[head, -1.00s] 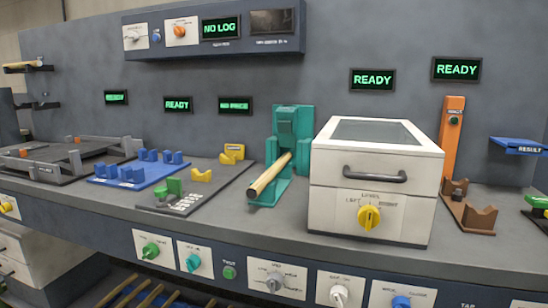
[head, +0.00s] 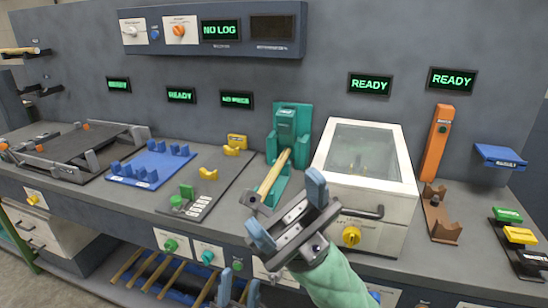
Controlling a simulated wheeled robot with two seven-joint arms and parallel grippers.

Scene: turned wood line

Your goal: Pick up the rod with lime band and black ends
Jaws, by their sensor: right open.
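No lime band or black ends can be made out on any rod in view. A plain wooden rod (head: 272,175) rests tilted in the teal stand (head: 291,130). Several wooden rods (head: 158,277) lie side by side in a rack below the bench front; their ends are partly cut off or too small to read. My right gripper (head: 288,211) is open and empty in front of the bench, near the lower end of the teal stand's rod. My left gripper (head: 238,291) shows only its blue fingertips at the bottom edge, apart, beside the rack's rods.
A white box with a glass lid (head: 365,160) stands right of the teal stand. A blue holder (head: 150,168), a dark keypad plate (head: 218,195) and a brown cradle (head: 440,222) are on the bench. Knob panels line the bench front. A blue shelf (head: 500,156) is at the right.

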